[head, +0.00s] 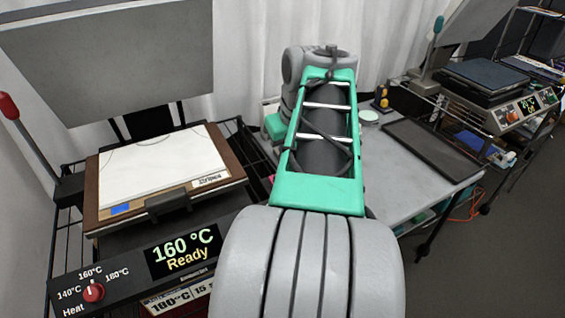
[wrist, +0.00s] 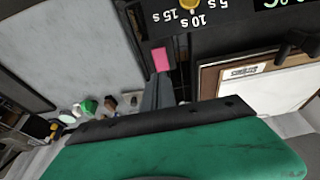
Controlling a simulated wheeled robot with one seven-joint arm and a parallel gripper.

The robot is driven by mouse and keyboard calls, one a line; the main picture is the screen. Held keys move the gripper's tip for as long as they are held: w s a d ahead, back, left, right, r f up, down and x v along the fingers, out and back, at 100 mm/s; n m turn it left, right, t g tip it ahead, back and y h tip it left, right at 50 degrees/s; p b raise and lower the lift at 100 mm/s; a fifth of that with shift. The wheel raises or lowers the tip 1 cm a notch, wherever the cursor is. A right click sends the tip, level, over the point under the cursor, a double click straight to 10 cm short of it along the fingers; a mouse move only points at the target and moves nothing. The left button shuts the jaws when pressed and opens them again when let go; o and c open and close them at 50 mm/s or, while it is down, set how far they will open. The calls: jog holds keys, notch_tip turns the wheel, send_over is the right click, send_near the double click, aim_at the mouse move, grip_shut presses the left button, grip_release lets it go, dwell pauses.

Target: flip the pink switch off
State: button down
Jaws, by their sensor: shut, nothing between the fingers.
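The pink switch (wrist: 161,59) shows in the wrist view as a small pink block near the edge of the black control panel. My gripper (wrist: 158,78) is shut, its fingertips just below the switch in that picture. They look very close to it, but I cannot tell whether they touch. In the head view my own arm covers most of the switch and the gripper.
A heat press with a white sheet on its platen (head: 155,165) stands at left, its display (head: 184,251) reading 160 °C Ready. A red knob (head: 93,291) is on its panel. A grey table (head: 405,160) with a dark tray (head: 432,150) is at right. Another press (head: 490,85) stands farther back.

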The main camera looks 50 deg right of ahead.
jog(key=v, duration=0.3)
jog(key=shift+s+r, duration=0.1)
jog(key=shift+s, duration=0.1)
notch_tip(320, 180, down, 6)
jog(key=d+b, duration=0.2)
jog(key=b, duration=0.4)
notch_tip(320, 180, up, 7)
jog(key=w+a, duration=0.1)
jog(key=a, duration=0.1)
jog(key=shift+w+f+t, duration=0.25)
jog(key=shift+t, duration=0.15)
